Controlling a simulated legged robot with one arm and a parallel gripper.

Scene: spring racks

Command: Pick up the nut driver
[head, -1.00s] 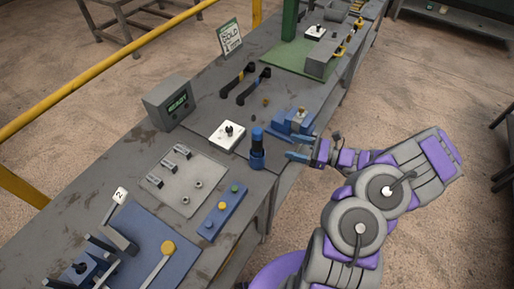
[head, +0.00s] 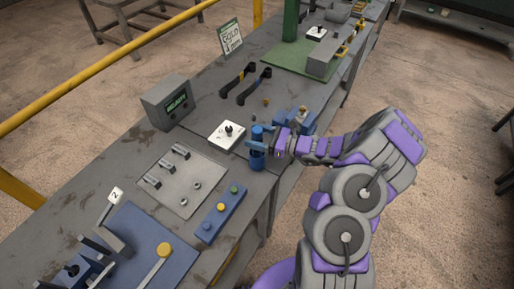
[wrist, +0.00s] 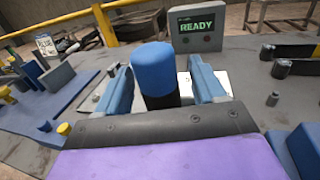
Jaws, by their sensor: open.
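The nut driver (head: 257,133) appears to be the upright tool with a blue rounded top and black band near the bench's front edge. Its lower end is in or on a blue base (head: 257,163); I cannot tell which. In the wrist view, its blue top (wrist: 153,66) rises between my two blue fingers, with black below. My gripper (head: 257,146) is open around the tool at mid height, one finger on each side. A gap shows to the right finger in the wrist view; contact on the left is unclear.
A white switch plate (head: 227,136) lies just left of the tool. A blue button strip (head: 222,212) is nearer me. A blue fixture (head: 305,121) stands close to my wrist. The grey READY box (wrist: 197,28) is farther back.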

